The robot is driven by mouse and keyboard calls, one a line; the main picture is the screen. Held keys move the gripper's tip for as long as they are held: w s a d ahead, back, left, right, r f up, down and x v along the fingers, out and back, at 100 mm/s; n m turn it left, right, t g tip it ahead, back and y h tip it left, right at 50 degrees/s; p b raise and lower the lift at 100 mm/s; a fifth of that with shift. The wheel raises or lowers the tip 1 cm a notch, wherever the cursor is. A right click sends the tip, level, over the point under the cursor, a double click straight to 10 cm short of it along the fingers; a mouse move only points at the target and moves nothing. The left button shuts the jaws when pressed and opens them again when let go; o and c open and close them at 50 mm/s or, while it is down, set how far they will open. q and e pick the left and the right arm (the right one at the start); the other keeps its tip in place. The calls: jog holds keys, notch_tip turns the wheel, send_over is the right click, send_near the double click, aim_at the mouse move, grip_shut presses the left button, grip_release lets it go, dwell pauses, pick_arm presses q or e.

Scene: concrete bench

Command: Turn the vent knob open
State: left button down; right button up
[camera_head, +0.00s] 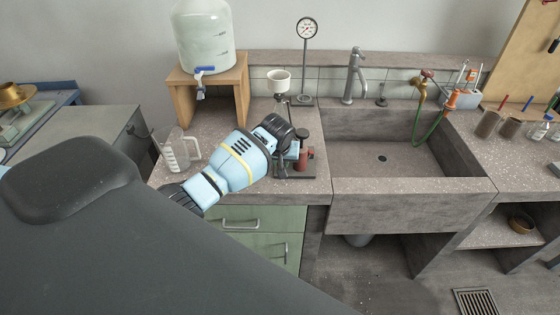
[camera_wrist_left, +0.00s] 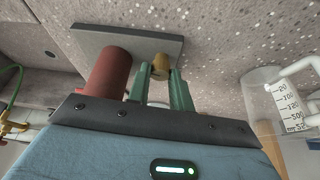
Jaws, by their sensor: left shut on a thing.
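The vent knob (camera_wrist_left: 159,68) is a small brass-coloured piece, seen between the green fingers in the left wrist view. My left gripper (camera_wrist_left: 160,76) is shut on it, with one finger on each side. The knob stands beside a red cylinder (camera_wrist_left: 108,78) over a grey base plate (camera_wrist_left: 130,41). In the head view, my left gripper (camera_head: 291,153) reaches to this small apparatus at the bench front, and its red cylinder (camera_head: 303,160) shows just right of the fingers. The knob is hidden there, and its turn angle cannot be told. My right gripper is not in view.
A clear measuring jug (camera_head: 178,152) stands left of my left wrist. A wooden stand (camera_head: 243,88) with a large clear carboy (camera_head: 203,38) is behind, near a white funnel (camera_head: 279,80) and a gauge (camera_head: 307,29). The sink (camera_head: 352,135) lies to the right.

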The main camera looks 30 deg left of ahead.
pick_arm(q)
jog(key=shift+n+g, duration=0.3)
jog(key=shift+n, duration=0.5)
jog(key=c, duration=1.3)
grip_release()
jog(key=shift+o, duration=0.2)
jog(key=shift+d+r, duration=0.1)
jog(key=v, duration=0.7)
jog(key=shift+s+d+r, duration=0.15)
jog(key=shift+d+r, duration=0.05)
